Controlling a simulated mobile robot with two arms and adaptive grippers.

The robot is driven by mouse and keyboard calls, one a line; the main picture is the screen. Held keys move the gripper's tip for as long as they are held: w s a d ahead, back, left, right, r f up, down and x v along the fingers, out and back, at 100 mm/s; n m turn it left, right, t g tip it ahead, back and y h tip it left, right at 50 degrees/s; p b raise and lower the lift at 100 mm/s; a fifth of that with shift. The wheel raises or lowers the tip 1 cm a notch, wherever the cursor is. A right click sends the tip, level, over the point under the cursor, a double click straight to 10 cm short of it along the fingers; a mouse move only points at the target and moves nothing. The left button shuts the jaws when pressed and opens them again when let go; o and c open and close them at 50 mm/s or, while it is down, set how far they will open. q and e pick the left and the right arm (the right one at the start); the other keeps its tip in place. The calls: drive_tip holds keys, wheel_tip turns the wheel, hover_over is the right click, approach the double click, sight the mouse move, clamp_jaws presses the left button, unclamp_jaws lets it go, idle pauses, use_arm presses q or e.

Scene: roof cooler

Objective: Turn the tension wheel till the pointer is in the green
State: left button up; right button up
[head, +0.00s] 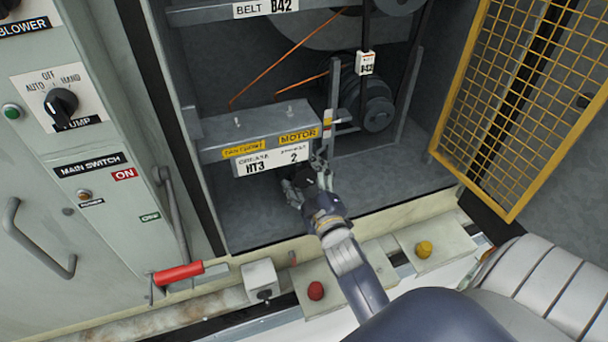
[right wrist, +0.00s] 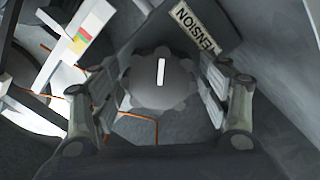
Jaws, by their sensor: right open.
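The tension wheel (right wrist: 165,103) is a dark scalloped knob with a white line, under a plate (right wrist: 193,27) partly reading "ENSION". My right gripper (right wrist: 158,85) is open, with one finger on each side of the wheel. Whether the fingers touch it I cannot tell. In the head view my right gripper (head: 308,184) is low in the cabinet and hides most of the wheel. The tension scale (right wrist: 80,40) is a white strip with red, yellow and green bands; it also shows in the head view (head: 327,122). The pointer's place on it is too small to tell. My left gripper is not in view.
A grey motor bracket with a label (head: 270,160) stands just behind the gripper. A yellow mesh guard door (head: 520,90) is open at the right. A switch panel (head: 85,140) is at the left. A red-handled lever (head: 178,273) and buttons line the front ledge.

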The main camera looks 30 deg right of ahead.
drive_tip(key=v, duration=0.7)
drive_tip(key=shift+s+a+f, duration=0.1)
drive_tip(key=shift+s, duration=0.1)
idle(0.4)
